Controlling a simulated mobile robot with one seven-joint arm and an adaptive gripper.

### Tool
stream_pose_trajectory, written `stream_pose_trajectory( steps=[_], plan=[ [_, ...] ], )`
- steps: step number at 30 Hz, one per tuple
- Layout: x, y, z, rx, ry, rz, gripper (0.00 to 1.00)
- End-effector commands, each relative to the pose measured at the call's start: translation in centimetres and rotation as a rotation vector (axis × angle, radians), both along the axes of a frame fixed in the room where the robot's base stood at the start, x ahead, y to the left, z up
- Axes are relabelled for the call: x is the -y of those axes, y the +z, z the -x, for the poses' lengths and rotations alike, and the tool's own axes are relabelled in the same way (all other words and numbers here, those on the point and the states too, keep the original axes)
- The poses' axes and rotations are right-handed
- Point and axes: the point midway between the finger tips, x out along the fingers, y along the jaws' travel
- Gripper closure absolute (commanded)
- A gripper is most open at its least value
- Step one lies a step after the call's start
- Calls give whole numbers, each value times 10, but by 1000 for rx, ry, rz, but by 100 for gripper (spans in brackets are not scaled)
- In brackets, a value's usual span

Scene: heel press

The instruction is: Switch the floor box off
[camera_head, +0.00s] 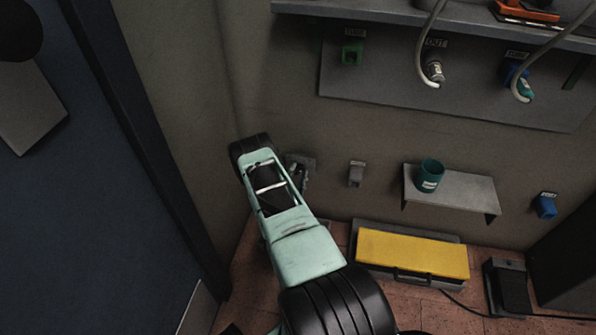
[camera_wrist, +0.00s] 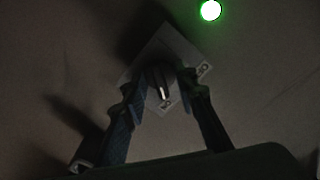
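In the wrist view, a dark rotary knob (camera_wrist: 160,88) with a pale pointer line sits on a tilted square plate (camera_wrist: 178,52) on the wall. My gripper (camera_wrist: 161,82) is open, with one finger on each side of the knob. A narrow gap seems to show beside it; contact is unclear. A green lamp (camera_wrist: 210,10) glows above right. In the head view, a yellow-topped box (camera_head: 412,253) lies on the floor at the wall, and my arm partly hides the wall plate (camera_head: 306,162).
A black pedal (camera_head: 508,288) with a cable stands right of the yellow-topped box. A small shelf (camera_head: 465,190) holds a teal cup (camera_head: 429,176). A grey wall fitting (camera_head: 356,174) and a blue one (camera_head: 545,205) flank the shelf. A dark blue door (camera_head: 60,200) is at left.

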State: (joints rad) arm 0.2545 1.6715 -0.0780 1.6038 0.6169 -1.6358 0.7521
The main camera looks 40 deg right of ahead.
Motion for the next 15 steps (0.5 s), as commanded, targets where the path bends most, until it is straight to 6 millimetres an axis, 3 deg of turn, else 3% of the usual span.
stream_pose_trajectory(
  steps=[10,15],
  plan=[
    [0,0,1,0,0,0,73],
    [0,0,1,0,0,0,91]
  ],
)
